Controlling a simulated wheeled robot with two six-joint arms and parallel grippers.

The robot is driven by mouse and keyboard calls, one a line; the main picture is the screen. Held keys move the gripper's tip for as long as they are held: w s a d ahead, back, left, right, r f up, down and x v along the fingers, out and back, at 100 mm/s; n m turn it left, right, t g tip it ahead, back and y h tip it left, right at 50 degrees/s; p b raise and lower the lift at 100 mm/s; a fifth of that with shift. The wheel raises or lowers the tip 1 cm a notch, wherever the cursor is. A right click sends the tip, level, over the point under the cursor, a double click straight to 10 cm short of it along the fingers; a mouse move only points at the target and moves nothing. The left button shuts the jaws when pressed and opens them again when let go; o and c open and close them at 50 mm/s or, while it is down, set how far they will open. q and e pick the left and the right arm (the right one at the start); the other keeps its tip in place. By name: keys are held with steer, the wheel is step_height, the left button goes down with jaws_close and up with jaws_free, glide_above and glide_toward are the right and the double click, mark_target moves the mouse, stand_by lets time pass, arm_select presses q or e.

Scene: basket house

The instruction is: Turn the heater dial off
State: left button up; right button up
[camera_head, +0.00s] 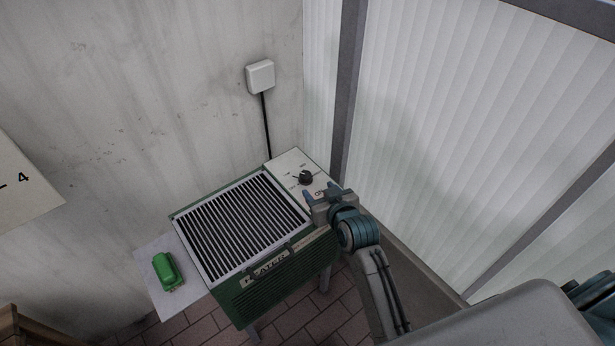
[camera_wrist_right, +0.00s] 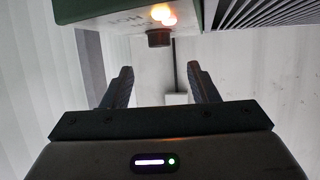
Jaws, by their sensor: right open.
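The green heater (camera_head: 285,283) stands by the wall with a slatted grille on top. Its black dial (camera_head: 306,177) sits on a pale panel (camera_head: 287,161) at the heater's right end. My right gripper (camera_head: 320,192) is open and empty just in front of the dial, apart from it. In the right wrist view, the dial (camera_wrist_right: 159,38) is beyond the two spread fingertips (camera_wrist_right: 160,75), near the top. An orange glow shows on the panel beside the dial there. The dial's exact setting is too small to read. My left gripper is not in view.
A green object (camera_head: 167,271) lies on a white shelf (camera_head: 152,293) at the heater's left. A black cord runs up to a white wall box (camera_head: 260,77). A ribbed translucent wall with grey posts (camera_head: 348,80) stands close on the right. The floor is brick.

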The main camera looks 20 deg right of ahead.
mark_target(307, 177)
steer(key=x, duration=0.9)
steer(key=shift+w+f, duration=0.2)
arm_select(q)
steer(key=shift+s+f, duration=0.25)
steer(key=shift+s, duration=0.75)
arm_select(e)
steer(key=c, duration=1)
